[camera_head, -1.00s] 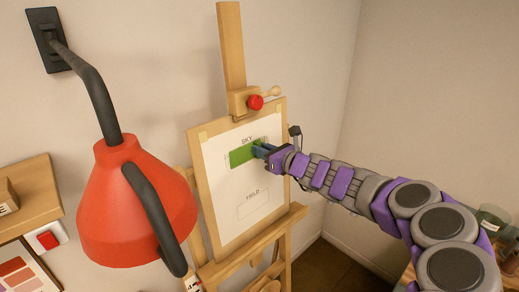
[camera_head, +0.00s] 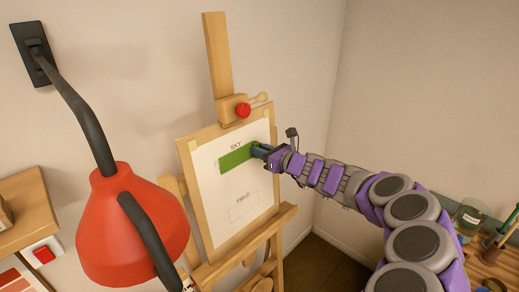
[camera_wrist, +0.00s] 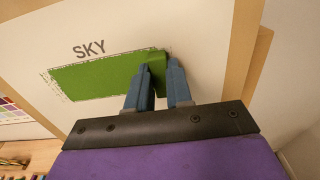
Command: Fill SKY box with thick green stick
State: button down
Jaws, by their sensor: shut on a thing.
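The paper (camera_head: 229,206) on the easel has a box labelled SKY above an outlined box labelled FIELD (camera_head: 243,208). The SKY box (camera_head: 234,159) is covered in green over nearly all its area; its left edge looks ragged in the wrist view (camera_wrist: 90,78). My gripper (camera_head: 258,151) is at the right end of the SKY box. In the wrist view its blue fingers (camera_wrist: 160,80) are shut on a green stick (camera_wrist: 152,84), whose tip is at or very near the paper. Much of the stick is hidden between the fingers.
A red lamp (camera_head: 130,230) hangs in front, left of the easel (camera_head: 218,60). A red knob (camera_head: 243,110) sits above the board. A wooden shelf (camera_head: 28,215) is at left, and a jar (camera_head: 470,217) stands at right.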

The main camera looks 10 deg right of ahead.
aim_at(220, 165)
jog(key=shift+s+a, duration=0.1)
jog(key=shift+a, duration=0.1)
jog(key=shift+s+a+b, duration=0.7)
jog(key=shift+a+b, duration=0.1)
jog(key=shift+a, duration=0.25)
jog(key=shift+s+a, duration=0.1)
jog(key=shift+s+a+b, duration=0.8)
jog(key=shift+a+b, duration=0.15)
jog(key=shift+a, duration=0.1)
jog(key=shift+s+a+b, duration=0.75)
jog(key=shift+a+b, duration=0.15)
jog(key=shift+a, duration=0.2)
jog(key=shift+s+a+b, duration=0.8)
jog(key=shift+a+b, duration=0.15)
jog(key=shift+a, duration=0.1)
jog(key=shift+s+a+f+b, duration=0.15)
jog(key=shift+s+a+b, duration=0.25)
jog(key=shift+b, duration=0.25)
jog(key=shift+s+a+b, duration=0.4)
jog(key=shift+a+b, duration=0.2)
jog(key=shift+a, duration=0.1)
jog(key=shift+r, duration=0.2)
jog(key=shift+d, duration=0.1)
